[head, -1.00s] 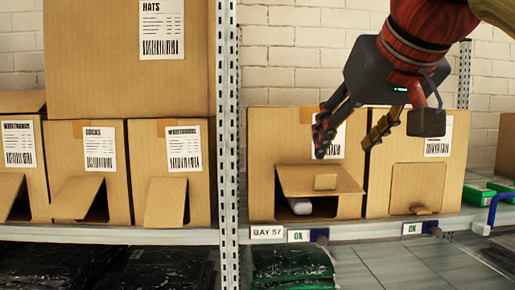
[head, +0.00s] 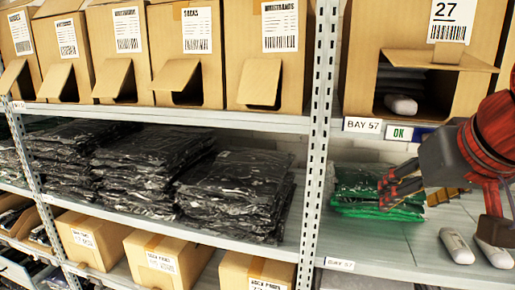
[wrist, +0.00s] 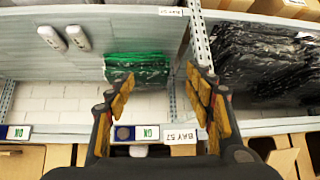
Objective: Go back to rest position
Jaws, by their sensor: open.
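My gripper (head: 415,190) is open and empty at the right of the head view. It is level with the lower shelf, in front of a stack of green plastic-wrapped packs (head: 362,193). In the wrist view my gripper (wrist: 160,85) has its fingers spread wide, with the green stack (wrist: 137,69) showing beyond and between them. Nothing is held between the fingers. Whether the fingertips touch the packs I cannot tell.
Two pale rounded items (head: 457,247) lie on the lower shelf (head: 385,232). An open carton marked 27 (head: 362,60) stands above, with a pale item (head: 400,105) inside. A metal post (head: 318,130) stands left of the green stack. Black bagged packs (head: 235,190) fill the left bay.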

